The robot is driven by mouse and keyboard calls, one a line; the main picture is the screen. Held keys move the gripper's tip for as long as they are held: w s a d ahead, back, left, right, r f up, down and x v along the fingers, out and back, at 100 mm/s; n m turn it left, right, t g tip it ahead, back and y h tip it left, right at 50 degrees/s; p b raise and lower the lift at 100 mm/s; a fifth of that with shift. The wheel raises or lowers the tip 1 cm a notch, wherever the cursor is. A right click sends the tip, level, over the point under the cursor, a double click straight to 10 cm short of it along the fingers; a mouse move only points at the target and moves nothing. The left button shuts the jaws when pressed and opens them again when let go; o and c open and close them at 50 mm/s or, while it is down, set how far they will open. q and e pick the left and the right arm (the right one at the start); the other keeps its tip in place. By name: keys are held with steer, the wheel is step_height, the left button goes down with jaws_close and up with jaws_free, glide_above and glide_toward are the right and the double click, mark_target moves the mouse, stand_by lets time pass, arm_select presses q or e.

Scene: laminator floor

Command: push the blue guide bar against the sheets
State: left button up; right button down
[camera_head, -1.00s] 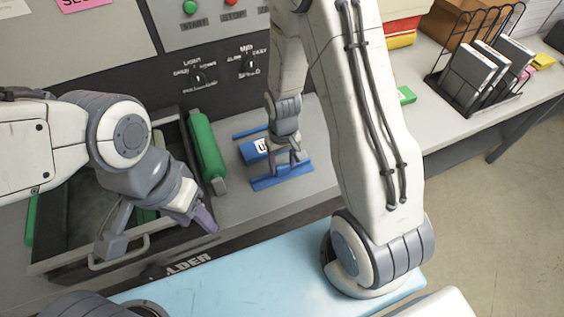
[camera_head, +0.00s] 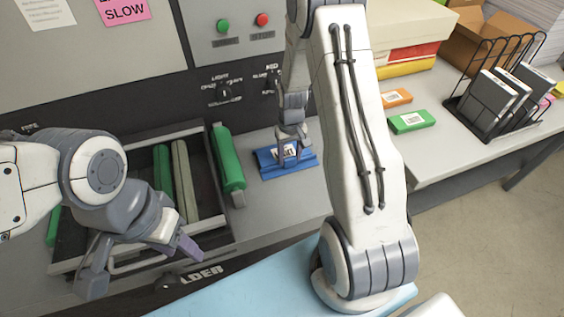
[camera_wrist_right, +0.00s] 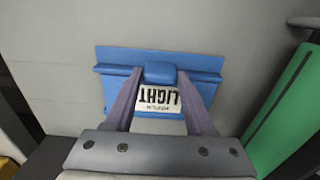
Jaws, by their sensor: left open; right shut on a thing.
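The blue guide bar (camera_head: 300,164) lies crosswise on the grey machine bed. It has a raised blue knob, clear in the right wrist view (camera_wrist_right: 160,72). My right gripper (camera_head: 291,160) is shut on this knob, one finger on each side. The blue stack of sheets with a white LIGHT label (camera_wrist_right: 160,98) lies along the bar's far side. I see no gap between bar and stack in the right wrist view, but the fingers hide part of the edge. My left gripper (camera_head: 140,270) is open and empty, in front of the dark tray at the left.
A green roller (camera_head: 228,158) lies left of the bar. The dark tray (camera_head: 210,215) holds more bars. Green (camera_head: 411,121) and orange (camera_head: 397,97) packs and a wire rack (camera_head: 510,90) stand on the right-hand bench. Dials and buttons are on the panel behind.

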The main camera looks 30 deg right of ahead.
steer(key=shift+w+r, duration=0.1)
steer(key=shift+w, duration=0.2)
steer(key=shift+c, duration=1.2)
jaws_free()
step_height(320, 180, up, 10)
steer(key=b, duration=0.1)
steer(key=shift+r+b, duration=0.2)
steer(key=shift+b, duration=0.2)
